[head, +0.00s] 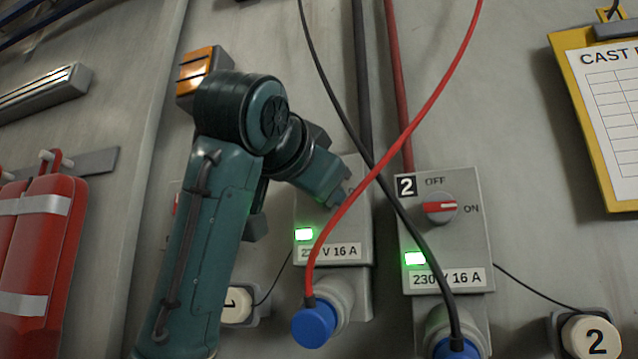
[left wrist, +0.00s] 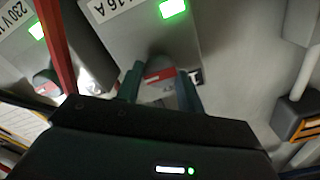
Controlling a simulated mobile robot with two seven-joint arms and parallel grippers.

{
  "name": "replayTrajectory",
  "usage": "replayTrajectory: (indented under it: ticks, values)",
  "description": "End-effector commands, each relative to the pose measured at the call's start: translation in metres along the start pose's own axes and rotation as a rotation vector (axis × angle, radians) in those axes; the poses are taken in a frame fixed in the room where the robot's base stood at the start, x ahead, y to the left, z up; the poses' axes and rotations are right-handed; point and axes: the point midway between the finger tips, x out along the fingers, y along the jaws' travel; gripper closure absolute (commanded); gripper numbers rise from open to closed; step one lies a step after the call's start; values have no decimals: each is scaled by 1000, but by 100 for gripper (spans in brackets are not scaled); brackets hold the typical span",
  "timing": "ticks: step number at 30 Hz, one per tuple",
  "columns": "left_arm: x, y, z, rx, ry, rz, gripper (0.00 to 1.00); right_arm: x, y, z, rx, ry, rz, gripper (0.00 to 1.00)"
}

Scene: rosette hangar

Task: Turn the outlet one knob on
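The outlet one box (head: 333,240) is grey, with a lit green lamp and a 16 A label, on the wall left of outlet two. My left gripper (head: 338,196) is at its upper part and hides its knob in the head view. In the left wrist view, the grey knob with a red mark (left wrist: 158,78) shows between the two teal fingers (left wrist: 160,92) of my left gripper. The fingers are apart, one on each side of the knob; whether they touch it is unclear. The knob's setting cannot be read. My right gripper is not in view.
The outlet two box (head: 472,245) is close on the right, its red-marked knob (head: 440,207) pointing to ON. A red cable (head: 403,145) and a black cable (head: 340,98) cross before the boxes. Red cylinders (head: 45,250) hang left; a yellow clipboard (head: 575,95) hangs right.

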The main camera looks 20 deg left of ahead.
Motion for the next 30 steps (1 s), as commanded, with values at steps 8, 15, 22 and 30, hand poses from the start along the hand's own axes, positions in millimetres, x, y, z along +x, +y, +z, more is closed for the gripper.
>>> replayTrajectory:
  ticks: [8,15,22,30]
  values:
    - [0,0,0,0,0,0,41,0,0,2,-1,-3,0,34]
    - [-1,0,0,-1,1,-1,41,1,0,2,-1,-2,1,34]
    - [-28,2,1,-1,6,-2,41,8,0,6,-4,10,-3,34]
    - [-91,3,6,0,4,-6,41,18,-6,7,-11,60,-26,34]
